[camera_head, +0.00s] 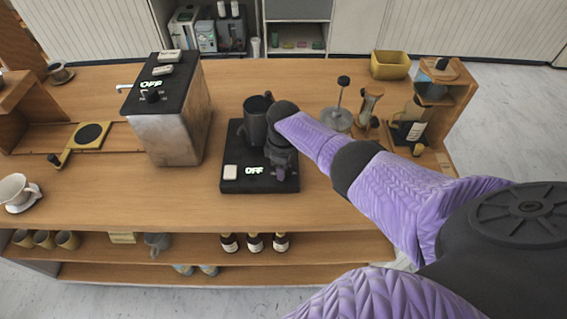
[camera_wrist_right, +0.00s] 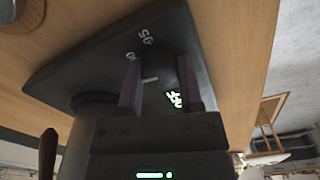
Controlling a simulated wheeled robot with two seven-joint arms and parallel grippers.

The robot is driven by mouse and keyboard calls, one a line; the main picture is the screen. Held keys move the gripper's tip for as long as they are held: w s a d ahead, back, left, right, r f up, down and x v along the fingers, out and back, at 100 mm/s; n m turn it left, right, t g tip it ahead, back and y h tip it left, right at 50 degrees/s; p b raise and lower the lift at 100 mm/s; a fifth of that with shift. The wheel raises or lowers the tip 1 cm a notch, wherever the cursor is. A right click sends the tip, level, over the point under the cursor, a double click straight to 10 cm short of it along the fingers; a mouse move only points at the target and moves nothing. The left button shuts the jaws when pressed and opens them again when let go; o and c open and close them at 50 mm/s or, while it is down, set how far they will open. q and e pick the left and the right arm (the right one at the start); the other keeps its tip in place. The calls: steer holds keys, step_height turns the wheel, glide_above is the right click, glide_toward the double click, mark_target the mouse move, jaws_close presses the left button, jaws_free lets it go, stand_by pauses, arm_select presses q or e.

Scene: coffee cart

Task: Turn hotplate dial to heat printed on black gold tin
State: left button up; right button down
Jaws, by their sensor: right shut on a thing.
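The black hotplate (camera_head: 232,168) lies on the wooden counter, with a dark pot (camera_head: 257,120) standing on it. Its display (camera_head: 254,170) reads OFF. My right gripper (camera_head: 281,175) points down at the hotplate's front right corner and hides the dial there. In the right wrist view, the fingers of my right gripper (camera_wrist_right: 160,82) are closed on either side of the dark round dial (camera_wrist_right: 162,68), which has a light pointer mark. Printed marks on the hotplate (camera_wrist_right: 100,60) are partly covered. I cannot pick out the black gold tin for certain. My left gripper is not in view.
A metal machine with a black top (camera_head: 172,120) stands left of the hotplate, its display also reading OFF. A French press (camera_head: 338,119), an hourglass-shaped item (camera_head: 369,107) and a wooden rack (camera_head: 458,100) stand to the right, close to my arm.

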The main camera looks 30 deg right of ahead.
steer(key=m, duration=0.2)
steer(key=shift+r+m, duration=0.1)
steer(key=shift+m, duration=0.3)
steer(key=m+p, duration=0.1)
steer(key=m, duration=0.1)
steer(key=shift+m, duration=0.4)
steer(key=m, duration=0.5)
steer(key=shift+w, duration=0.1)
steer(key=m, duration=0.2)
steer(key=shift+m+p, duration=0.35)
steer(key=shift+m, duration=1.65)
